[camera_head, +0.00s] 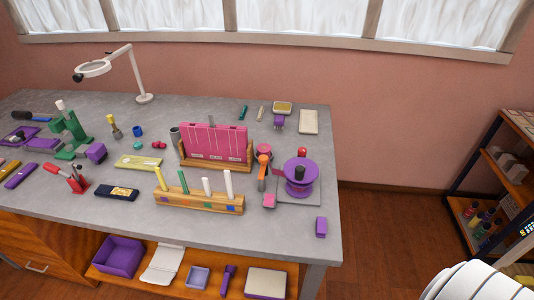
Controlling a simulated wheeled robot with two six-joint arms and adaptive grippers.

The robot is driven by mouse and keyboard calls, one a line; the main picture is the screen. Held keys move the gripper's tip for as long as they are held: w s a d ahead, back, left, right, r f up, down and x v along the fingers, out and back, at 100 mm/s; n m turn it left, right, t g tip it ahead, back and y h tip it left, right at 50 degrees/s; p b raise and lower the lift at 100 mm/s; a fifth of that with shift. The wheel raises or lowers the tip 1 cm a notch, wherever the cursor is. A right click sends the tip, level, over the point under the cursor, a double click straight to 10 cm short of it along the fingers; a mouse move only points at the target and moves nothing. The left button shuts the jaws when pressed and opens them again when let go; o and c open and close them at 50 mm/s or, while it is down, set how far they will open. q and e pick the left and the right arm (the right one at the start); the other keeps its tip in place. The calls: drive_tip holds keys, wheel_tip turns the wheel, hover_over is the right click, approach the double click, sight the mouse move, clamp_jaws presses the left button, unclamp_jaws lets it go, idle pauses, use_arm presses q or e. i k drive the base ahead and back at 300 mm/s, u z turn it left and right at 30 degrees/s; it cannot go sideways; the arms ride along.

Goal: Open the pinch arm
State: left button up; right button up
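No part is clearly recognisable as the pinch arm. A purple round fixture (299,179) with a dark knob stands on a grey plate at the table's right end. An upright orange-topped piece (263,160) stands just left of it; whether the two are joined is hard to tell. A red lever clamp (76,183) stands at the front left, and a green press-like stand (73,128) is behind it. Neither of my grippers is in view.
The grey table (290,238) holds a pink slotted rack (215,143), a wooden peg block (199,203) and a magnifier lamp (136,72). A lower shelf holds a purple bin (119,257). Open floor (390,225) lies right of the table, before a shelf unit (490,165).

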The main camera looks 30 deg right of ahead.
sight(263, 159)
drive_tip(key=u, duration=1.4)
drive_tip(key=k, duration=1.75)
drive_tip(key=z, duration=2.05)
drive_tip(key=i, duration=1)
drive_tip(key=z, duration=0.05)
